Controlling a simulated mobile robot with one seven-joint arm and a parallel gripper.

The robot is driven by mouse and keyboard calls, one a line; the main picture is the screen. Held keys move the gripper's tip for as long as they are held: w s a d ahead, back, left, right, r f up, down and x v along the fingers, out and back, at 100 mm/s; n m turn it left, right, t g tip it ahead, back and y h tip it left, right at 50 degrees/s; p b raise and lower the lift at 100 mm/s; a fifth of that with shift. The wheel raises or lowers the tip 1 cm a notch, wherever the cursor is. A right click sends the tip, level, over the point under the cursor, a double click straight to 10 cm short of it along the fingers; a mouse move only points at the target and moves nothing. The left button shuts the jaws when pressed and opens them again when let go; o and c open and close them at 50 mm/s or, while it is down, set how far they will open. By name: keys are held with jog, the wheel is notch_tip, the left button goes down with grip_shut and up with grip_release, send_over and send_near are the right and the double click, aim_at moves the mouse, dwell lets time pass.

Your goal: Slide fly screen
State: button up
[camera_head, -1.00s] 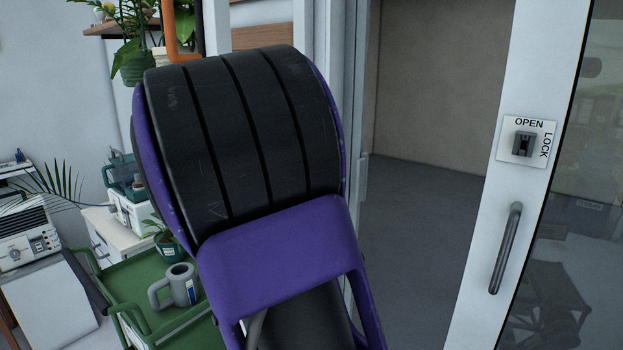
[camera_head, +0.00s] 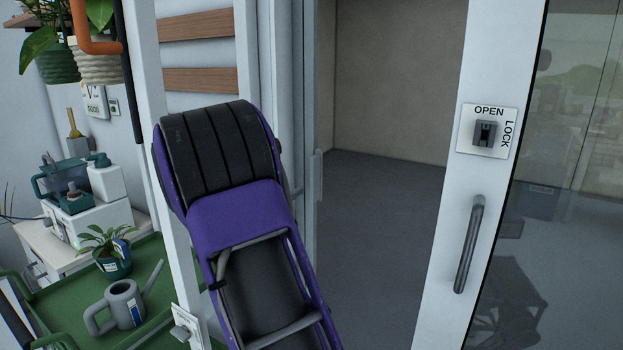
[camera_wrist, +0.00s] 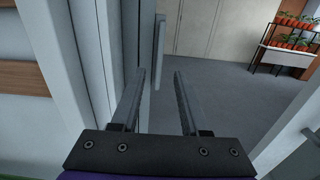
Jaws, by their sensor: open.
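A pale upright frame (camera_head: 300,130) stands left of the doorway, with a slim grey vertical pull (camera_head: 318,180) on its edge. I cannot tell from the frames whether a mesh is in it. The pull also shows in the wrist view (camera_wrist: 159,50), beyond my fingertips and between their lines. My gripper (camera_wrist: 159,78) is open and empty, its two grey fingers apart and pointing toward the frame edge. I see no contact with the pull. In the head view my purple and black arm hides the gripper and the lower part of the frame.
A white-framed glass door (camera_head: 440,180) with a grey bar handle (camera_head: 469,245) and an OPEN/LOCK latch (camera_head: 485,133) stands right of the opening. A green cart (camera_head: 60,300) with a watering can (camera_head: 124,304) is at left. The doorway floor (camera_head: 375,230) is clear.

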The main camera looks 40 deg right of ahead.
aim_at(311, 177)
jog(key=x, duration=1.1)
jog(key=shift+d, duration=0.2)
grip_shut()
dwell(0.9)
